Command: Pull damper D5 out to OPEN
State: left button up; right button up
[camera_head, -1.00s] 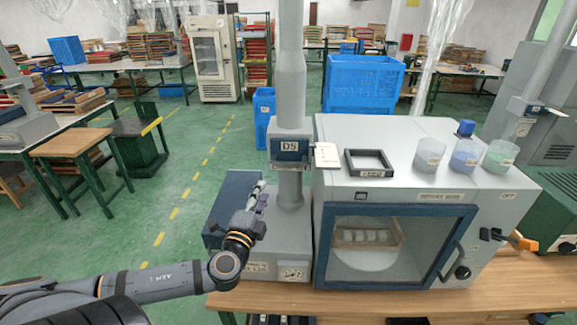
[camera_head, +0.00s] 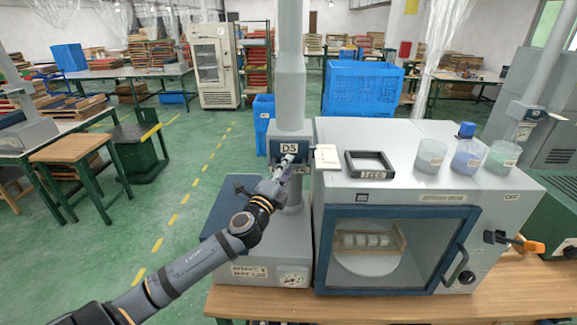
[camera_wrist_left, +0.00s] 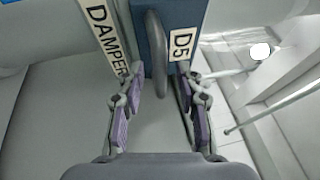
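Damper D5 (camera_head: 303,144) is a blue plate in a grey box on the vertical duct, behind the booth's left side. Its D5 label faces me. In the left wrist view its grey loop handle (camera_wrist_left: 155,55) stands out from the blue face, beside the D5 label and a DAMPER label. My left gripper (camera_head: 286,164) is at the front of the damper, partly covering it. In the wrist view my left gripper (camera_wrist_left: 160,88) is open, its purple-padded fingers on either side of the handle, with gaps visible. My right gripper is not in view.
The grey spray booth (camera_head: 340,200) with a glass door stands right of the duct. On top are a black frame (camera_head: 370,163) and several cups (camera_head: 467,158). A pale card (camera_head: 326,157) sticks out right of the damper.

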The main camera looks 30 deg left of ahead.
pick_arm(q)
jog(key=shift+w+r, duration=0.1)
jog(key=shift+w, duration=0.5)
grip_shut()
